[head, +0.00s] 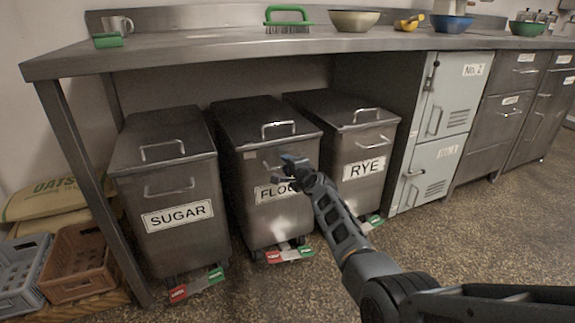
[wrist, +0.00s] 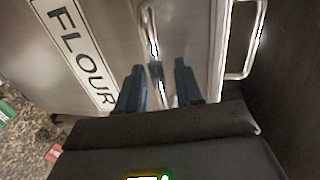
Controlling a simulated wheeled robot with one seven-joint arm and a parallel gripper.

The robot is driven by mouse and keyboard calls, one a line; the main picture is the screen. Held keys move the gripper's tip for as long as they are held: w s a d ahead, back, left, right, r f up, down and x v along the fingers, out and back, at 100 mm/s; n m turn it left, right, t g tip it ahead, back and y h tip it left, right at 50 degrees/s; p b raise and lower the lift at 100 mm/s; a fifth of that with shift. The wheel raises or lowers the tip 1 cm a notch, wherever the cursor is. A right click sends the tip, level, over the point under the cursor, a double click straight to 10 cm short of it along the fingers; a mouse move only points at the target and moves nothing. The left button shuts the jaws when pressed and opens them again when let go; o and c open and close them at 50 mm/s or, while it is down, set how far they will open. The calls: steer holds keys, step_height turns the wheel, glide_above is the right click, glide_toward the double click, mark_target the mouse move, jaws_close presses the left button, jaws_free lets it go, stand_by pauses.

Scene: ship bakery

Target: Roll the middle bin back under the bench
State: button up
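The middle bin (head: 282,213) is a steel bin labelled FLOUR, standing on casters between the SUGAR bin and the RYE bin. It has a lid handle (head: 278,129) and a front handle (wrist: 151,42). A red and green pedal strip (head: 289,254) is at its foot. My gripper (head: 292,163) is at the bin's upper front and hides part of the label and front handle. In the wrist view, my two fingers are apart, with the front handle showing in the gap between them. I cannot tell whether they touch it.
The steel bench (head: 210,48) overhangs the bins. The SUGAR bin (head: 172,190) stands close on the left, the RYE bin (head: 366,150) close on the right. A bench leg (head: 90,190) and crates (head: 78,262) are at far left. Lockers (head: 432,150) stand right. The speckled floor in front is clear.

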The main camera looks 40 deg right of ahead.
steer(key=p+v, duration=0.4)
steer(key=v, duration=0.3)
steer(key=shift+a, duration=0.1)
stand_by(0.7)
